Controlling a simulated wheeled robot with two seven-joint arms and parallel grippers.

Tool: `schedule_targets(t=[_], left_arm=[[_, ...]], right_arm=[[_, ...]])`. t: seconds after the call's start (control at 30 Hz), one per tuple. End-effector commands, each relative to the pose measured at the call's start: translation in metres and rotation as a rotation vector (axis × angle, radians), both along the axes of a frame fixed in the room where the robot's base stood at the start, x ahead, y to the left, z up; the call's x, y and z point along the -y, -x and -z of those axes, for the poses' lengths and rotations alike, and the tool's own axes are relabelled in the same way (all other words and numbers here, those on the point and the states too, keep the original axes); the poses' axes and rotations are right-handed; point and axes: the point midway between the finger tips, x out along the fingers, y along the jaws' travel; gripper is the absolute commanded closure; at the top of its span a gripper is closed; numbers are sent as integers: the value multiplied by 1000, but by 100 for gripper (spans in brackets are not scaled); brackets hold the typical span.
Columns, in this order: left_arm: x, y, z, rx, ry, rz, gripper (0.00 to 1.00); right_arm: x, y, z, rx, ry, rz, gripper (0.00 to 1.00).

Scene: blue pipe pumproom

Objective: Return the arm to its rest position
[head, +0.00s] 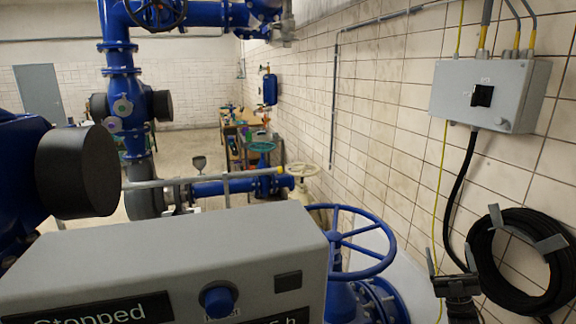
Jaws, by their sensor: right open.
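My right gripper (450,262) shows at the lower right of the head view, pointing up with its two fingers apart and nothing between them. It appears in front of the tiled wall, below the grey switch box (488,95) and just left of the coiled black cable (520,262). The black cable from the switch box runs down behind or beside it; I cannot tell how close they are. The rest of my right arm is mostly below the picture. My left gripper is not in view.
A grey control panel (180,255) with a blue button (219,301) and a display reading "Stopped" fills the lower left foreground. A blue handwheel (345,240) stands right of it. Blue pipes (122,60) and a workbench (245,125) are farther back.

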Motion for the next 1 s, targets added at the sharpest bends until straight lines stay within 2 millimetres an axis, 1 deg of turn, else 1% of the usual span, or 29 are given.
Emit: schedule_targets(t=[0.1,0.17,0.2,0.27,0.3,0.37,0.4,0.47,0.5,0.6,0.67,0.7,0.8,0.87,0.9,0.97,1.0], left_arm=[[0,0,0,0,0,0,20],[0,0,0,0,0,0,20],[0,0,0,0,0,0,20],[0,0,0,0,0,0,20],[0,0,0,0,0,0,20],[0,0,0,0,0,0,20],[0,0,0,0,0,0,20],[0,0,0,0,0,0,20],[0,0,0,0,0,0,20],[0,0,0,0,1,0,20],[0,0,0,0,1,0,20],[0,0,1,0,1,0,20],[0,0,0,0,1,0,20],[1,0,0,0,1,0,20],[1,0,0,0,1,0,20],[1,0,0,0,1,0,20],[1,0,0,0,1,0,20]], right_arm=[[15,-32,26,-211,-86,49,20],[23,-49,45,-335,-133,76,20],[28,-59,59,-425,-164,96,20],[35,-72,84,-568,-210,129,20],[40,-79,102,-665,-238,151,20],[44,-85,129,-802,-275,182,20],[47,-87,146,-888,-295,202,20],[50,-88,170,-1007,-321,232,20],[51,-86,185,-1083,-336,250,20],[53,-79,220,-1259,-365,295,20],[54,-72,239,-1360,-379,324,20],[50,-62,258,-1413,-382,333,20],[36,-34,303,-1479,-376,328,20],[28,-15,329,-1520,-373,327,20],[22,-2,348,-1551,-371,326,20],[12,22,377,-1600,-369,325,20],[5,40,397,-1636,-367,324,20]])
